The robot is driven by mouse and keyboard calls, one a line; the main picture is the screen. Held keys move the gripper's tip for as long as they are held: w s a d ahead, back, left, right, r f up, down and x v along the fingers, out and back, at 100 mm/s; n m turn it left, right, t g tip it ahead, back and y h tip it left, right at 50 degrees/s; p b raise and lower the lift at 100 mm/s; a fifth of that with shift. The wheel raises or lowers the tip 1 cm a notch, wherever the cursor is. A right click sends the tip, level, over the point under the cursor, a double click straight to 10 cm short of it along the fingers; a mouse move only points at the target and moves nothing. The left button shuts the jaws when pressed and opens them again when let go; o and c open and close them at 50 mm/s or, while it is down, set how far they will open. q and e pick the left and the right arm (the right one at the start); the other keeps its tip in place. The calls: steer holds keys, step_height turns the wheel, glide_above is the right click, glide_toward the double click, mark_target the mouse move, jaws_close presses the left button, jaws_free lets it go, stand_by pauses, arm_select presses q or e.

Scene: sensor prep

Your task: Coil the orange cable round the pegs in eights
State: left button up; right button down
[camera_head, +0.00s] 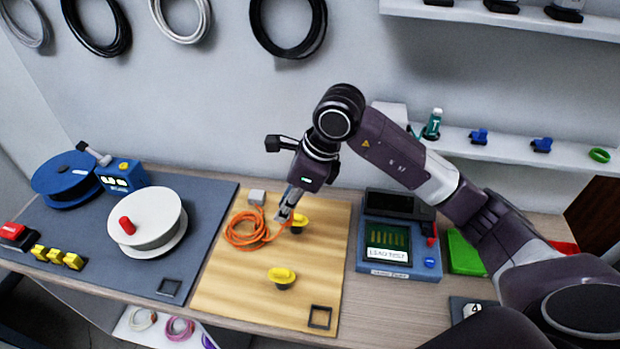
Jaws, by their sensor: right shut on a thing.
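The orange cable (243,231) lies in a loose coil on the upper left of the wooden board (235,285). One strand runs from the coil up to my right gripper (284,215), which is shut on it just above the board. A yellow-topped peg (299,219) stands right beside the gripper, partly behind it. A second yellow-topped peg (282,275) stands nearer the front, with no cable around it. I cannot tell whether cable passes around the far peg. My left gripper is not in view.
Left of the board, a white reel (150,212) and blue spool (66,175) stand on a dark mat (205,200). A blue tester (396,262) stands close on the right, under my right arm. Shelves hang behind. The board's front is clear around a black square outline (319,317).

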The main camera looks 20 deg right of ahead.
mark_target(288, 224)
steer(key=shift+s+f, duration=0.1)
steer(key=shift+f, duration=0.2)
steer(key=shift+a+f+b, duration=0.1)
steer(key=shift+f+b, duration=0.15)
steer(key=shift+b, duration=0.1)
steer(key=shift+s+a+f, duration=0.1)
steer(key=shift+f, duration=0.2)
step_height(288, 224, down, 4)
steer(key=shift+r+b, duration=0.15)
steer(key=shift+b, duration=0.9)
steer(key=shift+f, duration=0.3)
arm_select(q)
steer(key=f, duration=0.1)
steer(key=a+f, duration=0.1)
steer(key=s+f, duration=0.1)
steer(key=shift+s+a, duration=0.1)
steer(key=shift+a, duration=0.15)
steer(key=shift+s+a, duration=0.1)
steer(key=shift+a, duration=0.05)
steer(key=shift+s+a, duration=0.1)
arm_select(e)
steer(key=shift+d, duration=0.2)
